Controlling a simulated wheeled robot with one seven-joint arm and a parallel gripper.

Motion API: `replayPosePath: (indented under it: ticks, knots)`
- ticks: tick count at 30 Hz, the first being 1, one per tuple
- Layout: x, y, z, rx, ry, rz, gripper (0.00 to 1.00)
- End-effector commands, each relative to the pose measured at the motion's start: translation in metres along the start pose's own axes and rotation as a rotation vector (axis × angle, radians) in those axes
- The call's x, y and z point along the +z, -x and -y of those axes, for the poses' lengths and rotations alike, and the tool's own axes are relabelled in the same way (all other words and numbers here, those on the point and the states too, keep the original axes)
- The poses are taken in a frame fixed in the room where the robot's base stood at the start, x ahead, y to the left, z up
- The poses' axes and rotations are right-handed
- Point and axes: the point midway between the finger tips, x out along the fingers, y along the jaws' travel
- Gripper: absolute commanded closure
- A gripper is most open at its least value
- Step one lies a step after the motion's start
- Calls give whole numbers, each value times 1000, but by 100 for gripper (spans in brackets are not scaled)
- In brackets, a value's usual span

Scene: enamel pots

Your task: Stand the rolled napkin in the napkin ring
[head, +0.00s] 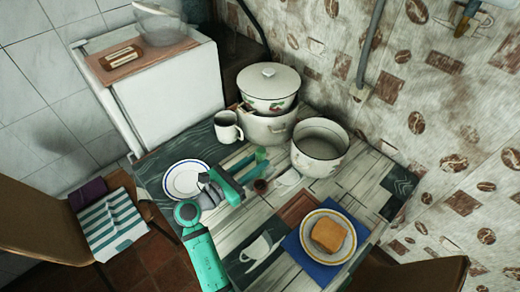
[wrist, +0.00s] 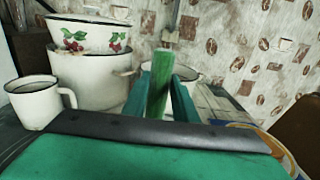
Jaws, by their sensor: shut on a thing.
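The rolled napkin (wrist: 159,85) is a green roll standing roughly upright between the teal fingers of my gripper (wrist: 161,98) in the wrist view. My gripper is shut on it. In the head view, the green napkin (head: 260,154) shows at the fingertips of my gripper (head: 251,166), over the middle of the table. A small reddish-brown round thing (head: 260,186), perhaps the napkin ring, is on the table just below the fingers in the picture. It is too small to be sure. The napkin's lower end is hidden in the wrist view.
A white mug (head: 227,127), stacked pots (head: 268,129) and an open pot (head: 319,149) stand behind the gripper. An empty blue-rimmed plate (head: 185,166) lies left. A plate with bread (head: 313,254) sits on a blue napkin (head: 298,262) at right front.

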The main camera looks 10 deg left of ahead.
Motion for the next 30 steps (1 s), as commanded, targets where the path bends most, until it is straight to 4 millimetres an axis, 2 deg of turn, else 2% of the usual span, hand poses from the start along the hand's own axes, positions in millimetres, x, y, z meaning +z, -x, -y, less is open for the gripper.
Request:
replayPosePath:
  ticks: [30]
  knots:
    - [-63, -1, 1, -3, 2, 0, 96]
